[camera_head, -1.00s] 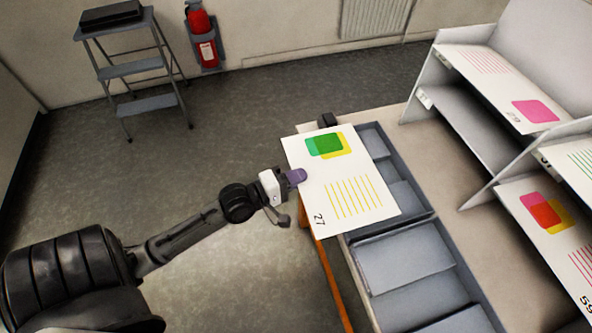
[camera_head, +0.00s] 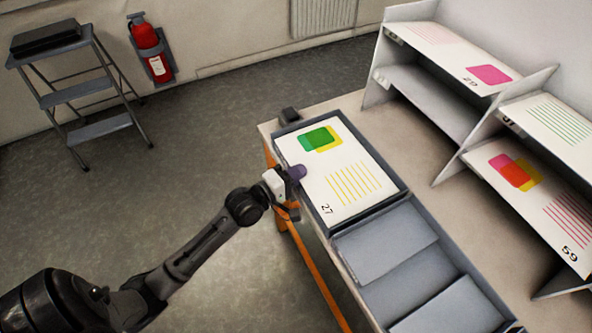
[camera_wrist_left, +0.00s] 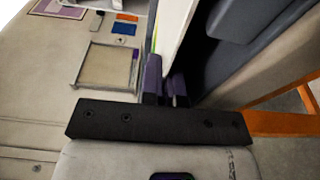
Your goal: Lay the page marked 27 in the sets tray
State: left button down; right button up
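The page marked 27 (camera_head: 335,195) is white with green and yellow squares and yellow lines. In the head view it lies level over the far compartment of the grey tray (camera_head: 400,192), inside its rim. I cannot tell whether it touches the tray floor. My left gripper (camera_head: 297,172) is at the page's left edge, its purple fingertips pinching that edge. In the left wrist view the page (camera_wrist_left: 176,25) shows edge-on between the fingers (camera_wrist_left: 166,88). My right gripper is not in view.
A shelf unit (camera_head: 425,95) at the right holds other pages, among them one marked 59 (camera_head: 530,190). A small black block (camera_head: 289,115) is by the tray's far end.

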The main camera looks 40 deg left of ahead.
pick_arm(q)
jog(key=shift+w+f, duration=0.1)
jog(key=shift+f, duration=0.2)
jog(key=c, duration=1.8)
grip_release()
jog(key=o, duration=0.5)
jog(key=shift+s, duration=0.35)
jog(key=s+a+p, duration=0.1)
jog(key=s, duration=0.3)
jog(key=s+p, duration=0.1)
jog(key=s, duration=0.3)
jog(key=s+a+p, duration=0.1)
jog(key=s, duration=0.4)
jog(key=shift+a, duration=0.3)
